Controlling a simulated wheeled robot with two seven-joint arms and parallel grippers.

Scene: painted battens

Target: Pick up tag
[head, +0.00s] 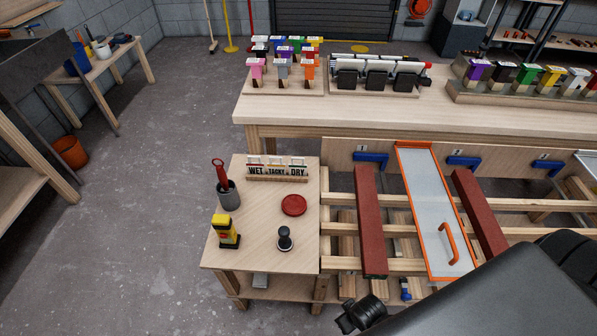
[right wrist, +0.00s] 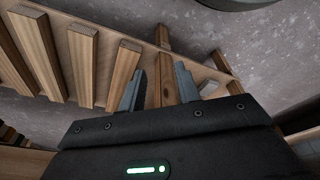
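A small stand (head: 277,173) lettered WET, TACKY and DRY stands at the back of the small side table, with small upright tags (head: 277,161) along its top. Their details are too small to make out. My right gripper (right wrist: 160,88) is open in the right wrist view, its two fingers apart with nothing held between them. It points at wooden slats, and no tag shows there. In the head view my right arm comes in at the lower right, well apart from the stand. My left gripper is not in view.
The side table (head: 262,225) also holds a grey cup (head: 229,200) with a red-handled tool, a red disc (head: 294,205), a yellow-black bottle (head: 226,232) and a black stamp-like knob (head: 285,238). Red battens (head: 369,225) and an orange-edged tray (head: 428,190) lie to the right.

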